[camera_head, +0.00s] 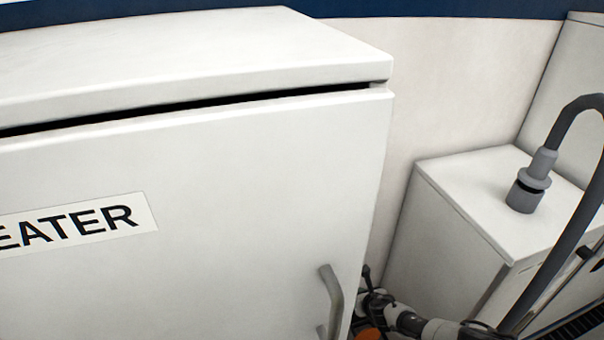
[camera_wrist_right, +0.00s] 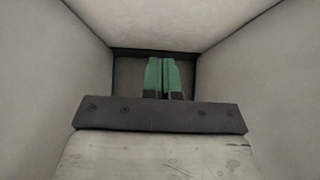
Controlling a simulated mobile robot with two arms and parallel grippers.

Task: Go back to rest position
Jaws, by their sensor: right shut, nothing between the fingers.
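In the right wrist view my right gripper (camera_wrist_right: 162,76) shows as two green fingers lying against each other, shut and empty. It points into a narrow space with pale walls on both sides and a pale surface above. A dark bar crosses the view below the fingers. In the head view I cannot make out the right gripper's fingers at the bottom edge, right of the cabinet handle. My left gripper is in neither view.
A large white cabinet (camera_head: 230,170) lettered "EATER" fills the left and middle of the head view. Its grey handle (camera_head: 333,300) sticks out at the lower right. A lower white box (camera_head: 445,225) stands right, with a grey hose (camera_head: 572,235) beside it.

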